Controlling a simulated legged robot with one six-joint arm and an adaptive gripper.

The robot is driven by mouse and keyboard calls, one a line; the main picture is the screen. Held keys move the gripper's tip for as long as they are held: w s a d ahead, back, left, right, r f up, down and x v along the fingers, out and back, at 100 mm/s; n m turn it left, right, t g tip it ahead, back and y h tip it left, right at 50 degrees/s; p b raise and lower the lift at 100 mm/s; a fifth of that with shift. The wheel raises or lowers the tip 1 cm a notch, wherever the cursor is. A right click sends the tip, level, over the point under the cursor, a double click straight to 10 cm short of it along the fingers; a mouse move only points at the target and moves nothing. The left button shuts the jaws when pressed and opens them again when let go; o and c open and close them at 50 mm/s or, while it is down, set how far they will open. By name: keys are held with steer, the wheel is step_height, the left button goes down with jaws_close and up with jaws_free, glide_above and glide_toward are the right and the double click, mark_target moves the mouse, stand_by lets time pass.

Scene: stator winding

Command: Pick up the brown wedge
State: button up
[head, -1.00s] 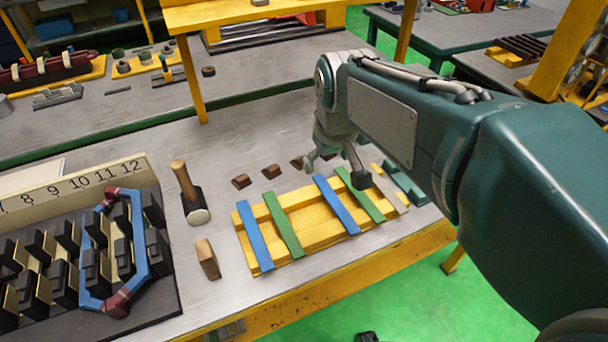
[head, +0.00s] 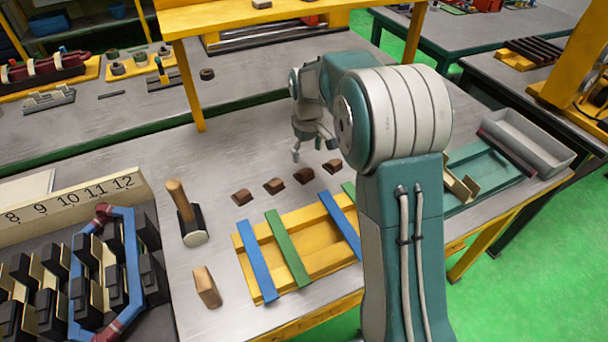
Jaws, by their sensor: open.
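Several small dark brown wedges lie in a slanting row on the grey bench top, behind the yellow wooden frame. The leftmost wedge (head: 242,197) is nearest the mallet, then come a second wedge (head: 274,186), a third wedge (head: 304,175) and the rightmost wedge (head: 333,166). My gripper (head: 314,152) is open and points down just behind the two right-hand wedges. It appears empty and apart from them; its exact height above the bench is hard to tell.
A yellow frame (head: 310,226) with blue and green strips lies in front of the wedges. A yellow shelf post (head: 190,85) rises behind. Bench between post and wedges is clear.

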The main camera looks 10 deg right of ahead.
mark_target(307, 172)
step_height(307, 172, down, 3)
steer(key=shift+d+r, duration=0.1)
step_height(307, 172, down, 5)
steer(key=shift+s+r, duration=0.1)
jaws_close()
